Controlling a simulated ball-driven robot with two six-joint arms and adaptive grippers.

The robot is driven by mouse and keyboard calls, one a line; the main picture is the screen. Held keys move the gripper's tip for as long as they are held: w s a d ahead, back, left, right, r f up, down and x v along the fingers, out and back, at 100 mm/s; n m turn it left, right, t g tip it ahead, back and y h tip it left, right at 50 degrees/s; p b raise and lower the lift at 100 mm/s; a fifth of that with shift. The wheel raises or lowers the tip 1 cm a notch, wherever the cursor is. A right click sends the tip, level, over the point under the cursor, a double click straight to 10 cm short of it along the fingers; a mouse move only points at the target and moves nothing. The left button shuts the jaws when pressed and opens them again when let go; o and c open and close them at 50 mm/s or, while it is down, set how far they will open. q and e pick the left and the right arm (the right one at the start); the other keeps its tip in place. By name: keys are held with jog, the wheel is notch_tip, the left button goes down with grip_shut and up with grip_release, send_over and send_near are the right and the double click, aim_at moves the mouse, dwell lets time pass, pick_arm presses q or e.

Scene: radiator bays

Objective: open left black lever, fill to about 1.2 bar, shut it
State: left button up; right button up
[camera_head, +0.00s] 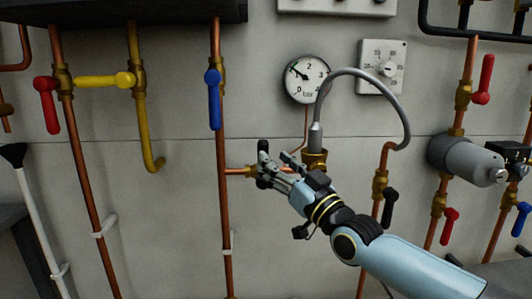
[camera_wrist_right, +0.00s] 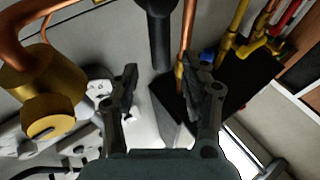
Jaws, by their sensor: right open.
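The left black lever (camera_head: 262,181) is on the brass valve of the short copper branch, mostly hidden by my right gripper in the head view. In the right wrist view the lever (camera_wrist_right: 158,35) hangs down just beyond the fingertips, roughly between them. My right gripper (camera_head: 273,158) is open, and its fingers show apart and empty in the wrist view (camera_wrist_right: 160,90). I cannot tell whether a finger touches the lever. The round pressure gauge (camera_head: 306,79) is above; its needle points up and left, too small to read exactly. My left gripper is not in view.
A grey hose (camera_head: 398,92) arcs from the brass fitting (camera_head: 315,158) to a right valve with another black lever (camera_head: 389,208). A blue lever (camera_head: 214,99) hangs on the copper pipe to the left. Red (camera_head: 47,104) and yellow (camera_head: 104,80) levers are further left.

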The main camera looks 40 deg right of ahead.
jog(key=v, duration=0.7)
dwell(0.3)
jog(key=s+f+g+h, duration=0.1)
jog(key=s+f+g, duration=0.2)
jog(key=f, duration=0.9)
jog(key=s+f+m+g, duration=0.1)
jog(key=s+f+g, duration=0.25)
jog(key=f, duration=0.75)
jog(key=s+f+g+h, duration=0.1)
jog(key=s+f+g, duration=0.2)
jog(key=f, duration=0.9)
jog(key=s+a+f+g, duration=0.3)
jog(key=s+f+g, duration=0.2)
jog(key=s+f, duration=1)
jog(key=s+a+f+g, duration=0.1)
jog(key=s+f+g, duration=0.2)
jog(key=s, duration=0.6)
jog(key=s+a+f+n+g, duration=0.1)
jog(key=s+f+g, duration=0.2)
jog(key=s, duration=0.7)
jog(key=shift+s+f, duration=0.35)
